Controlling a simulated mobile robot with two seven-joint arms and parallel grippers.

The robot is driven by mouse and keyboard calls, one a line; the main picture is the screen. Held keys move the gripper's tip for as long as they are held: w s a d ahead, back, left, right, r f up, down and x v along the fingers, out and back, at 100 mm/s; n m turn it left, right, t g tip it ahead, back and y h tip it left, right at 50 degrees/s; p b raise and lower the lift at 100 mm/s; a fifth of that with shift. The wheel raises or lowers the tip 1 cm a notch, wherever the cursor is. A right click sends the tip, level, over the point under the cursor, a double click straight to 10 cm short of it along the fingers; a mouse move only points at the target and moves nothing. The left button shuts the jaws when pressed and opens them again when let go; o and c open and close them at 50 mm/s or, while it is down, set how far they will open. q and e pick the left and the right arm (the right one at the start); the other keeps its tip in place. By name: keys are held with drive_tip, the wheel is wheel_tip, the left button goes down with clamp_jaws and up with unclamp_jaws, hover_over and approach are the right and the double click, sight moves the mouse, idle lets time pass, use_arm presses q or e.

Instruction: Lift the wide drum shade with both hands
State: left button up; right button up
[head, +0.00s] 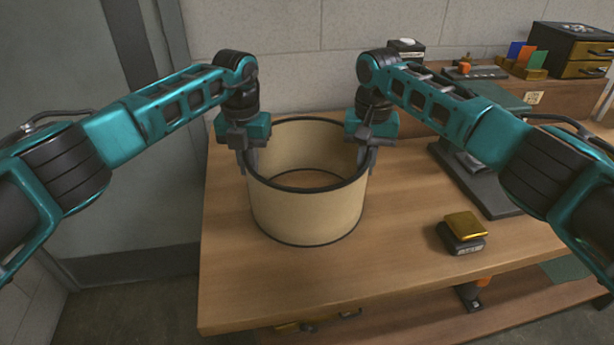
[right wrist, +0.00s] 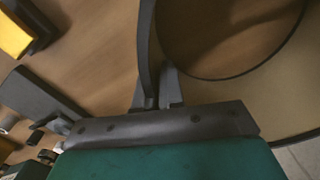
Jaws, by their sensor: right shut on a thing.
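The wide drum shade (head: 306,212) is a beige open cylinder with dark rims, upright on the wooden table. My left gripper (head: 247,165) is at the left side of its upper rim, but whether its fingers are closed on the wall is hard to see. My right gripper (head: 370,155) is shut on the right side of the upper rim. In the right wrist view the right gripper's fingers (right wrist: 160,88) meet the shade's wall, and the shade (right wrist: 285,92) fills the upper right. The shade's lower rim appears at the table surface; any small gap is not clear.
The wooden table (head: 240,290) is clear in front of the shade. A small block with a gold top (head: 465,226) sits to the right. A dark stand (head: 475,180) lies behind it. A drawer box (head: 575,48) and coloured cards (head: 527,55) are at the back right.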

use_arm(q)
drive_tip(key=shift+r, duration=0.15)
clamp_jaws()
use_arm(e)
drive_tip(key=shift+r, duration=0.1)
clamp_jaws()
